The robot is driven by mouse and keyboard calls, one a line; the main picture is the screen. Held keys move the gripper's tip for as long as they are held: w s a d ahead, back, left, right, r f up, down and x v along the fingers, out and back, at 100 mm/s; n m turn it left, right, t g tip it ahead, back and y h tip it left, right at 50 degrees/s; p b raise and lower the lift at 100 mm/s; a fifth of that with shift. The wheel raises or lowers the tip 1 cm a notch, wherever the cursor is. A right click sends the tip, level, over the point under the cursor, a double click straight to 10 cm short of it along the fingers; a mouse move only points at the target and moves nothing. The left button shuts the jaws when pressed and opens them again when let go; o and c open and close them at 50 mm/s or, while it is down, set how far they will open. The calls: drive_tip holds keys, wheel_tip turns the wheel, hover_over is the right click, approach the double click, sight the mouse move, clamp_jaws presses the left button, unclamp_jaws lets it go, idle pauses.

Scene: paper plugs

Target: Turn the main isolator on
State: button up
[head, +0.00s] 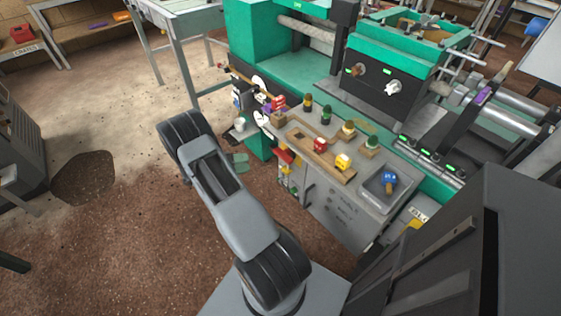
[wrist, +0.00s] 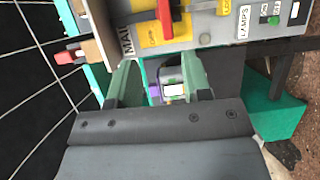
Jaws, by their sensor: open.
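The main isolator (wrist: 166,18) shows at the top of the wrist view as a red handle on a yellow plate, beside a label whose visible letters read "MAI". Its upper part is cut off by the frame edge. In the head view a small red and yellow fitting (head: 285,157) on the near end of the grey cabinet looks like the same isolator. My gripper (wrist: 160,72) has its two green fingers spread just below the panel edge, with nothing held between them. The handle lies beyond the fingertips, apart from them. The fingers show small in the head view (head: 238,162).
A "LAMPS" label (wrist: 243,22) and small switches sit right of the isolator. A red-tipped part (wrist: 68,56) juts out at left. The cabinet top carries a wooden tray (head: 318,158) with coloured plugs and a sink (head: 385,200) with a blue item. Brown floor (head: 110,240) is open at left.

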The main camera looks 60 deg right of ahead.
sight(280, 156)
drive_tip(key=shift+h, duration=0.3)
drive_tip(key=x, duration=0.4)
drive_tip(key=f+x, duration=0.1)
drive_tip(key=x, duration=0.9)
drive_tip(key=shift+d+f, duration=0.2)
clamp_jaws()
